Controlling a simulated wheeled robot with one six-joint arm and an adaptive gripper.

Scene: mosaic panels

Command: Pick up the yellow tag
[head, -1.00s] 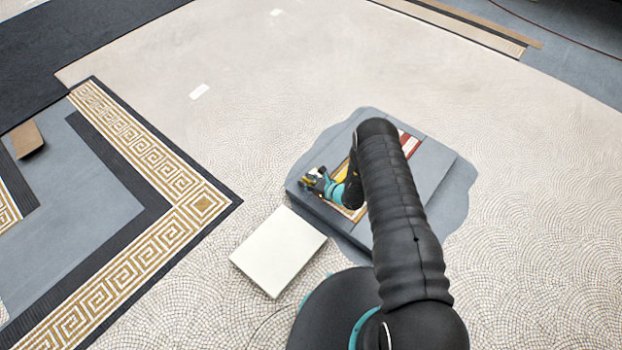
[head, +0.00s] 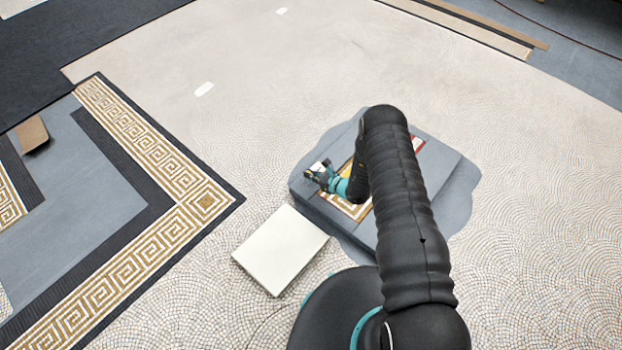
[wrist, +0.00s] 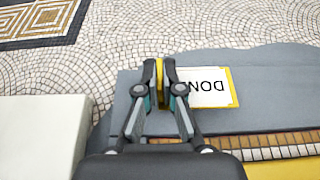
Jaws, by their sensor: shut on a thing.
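In the head view my gripper (head: 318,174) is at the left side of the slab (head: 432,180), with a small white patch of the card showing beside the fingers.
A white square block (head: 281,250) lies on the mosaic floor in front of the slab; it is at the left in the wrist view (wrist: 40,135). A gold-key-patterned border panel (head: 150,160) runs along the left. The pale floor behind the slab is mostly clear.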

